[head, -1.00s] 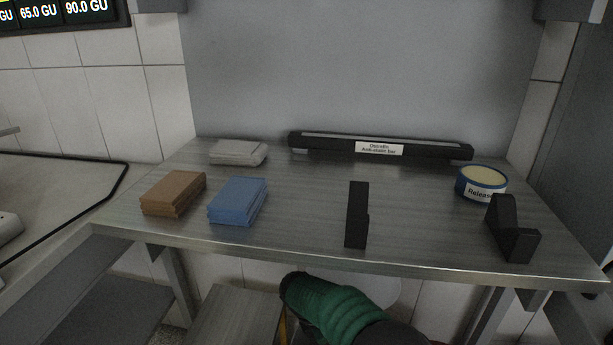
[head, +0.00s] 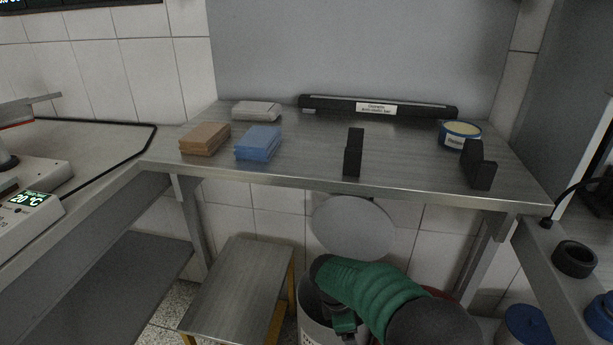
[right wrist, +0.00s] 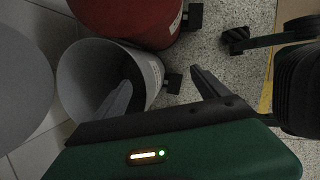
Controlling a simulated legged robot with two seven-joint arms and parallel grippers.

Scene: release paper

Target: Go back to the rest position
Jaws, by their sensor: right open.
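My right arm, in a green sleeve, reaches down from the lower right of the head view. Its gripper (head: 340,322) points down over the open white bin (head: 308,315). One finger overlaps the mouth of the white bin (right wrist: 85,62); the other is over the speckled floor (right wrist: 225,65). My left gripper is in neither view.
The metal table (head: 300,170) holds brown (head: 205,138), blue (head: 258,143) and white (head: 256,110) stacks, black stands (head: 353,155) and a round tub (head: 459,133). A metal step stool (head: 240,285) stands left of the bin. A red bin (right wrist: 130,18) stands beside it.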

